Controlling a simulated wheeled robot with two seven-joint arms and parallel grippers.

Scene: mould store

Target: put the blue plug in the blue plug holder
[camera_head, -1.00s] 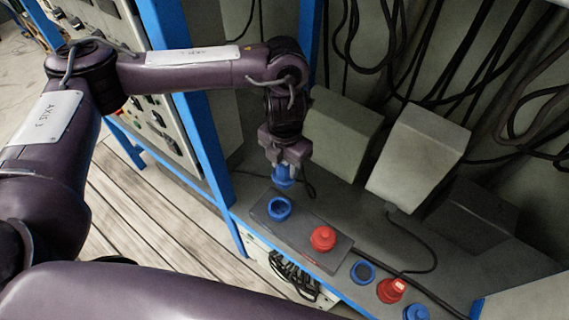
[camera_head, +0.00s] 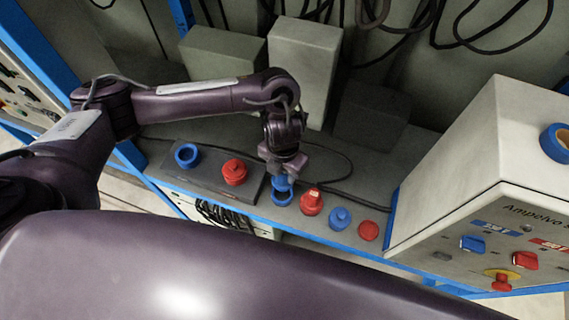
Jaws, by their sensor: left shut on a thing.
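My left gripper (camera_head: 283,172) is shut on a blue plug (camera_head: 283,183), its jaws pointing down at the shelf. Right beneath the plug is a blue ring holder (camera_head: 282,199) on the shelf. The plug overlaps the ring's far side in the picture; I cannot tell if it is just above or touching. Another blue ring (camera_head: 187,156), with an open middle, is on the dark plate to the left. My right gripper is not in view.
A red plug (camera_head: 234,172) sits on the dark plate (camera_head: 206,173). Right of the gripper stand another red plug (camera_head: 311,202), a second blue piece (camera_head: 340,218) and a red disc (camera_head: 368,230). A white control box (camera_head: 465,170) bounds the right. Black cables hang behind.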

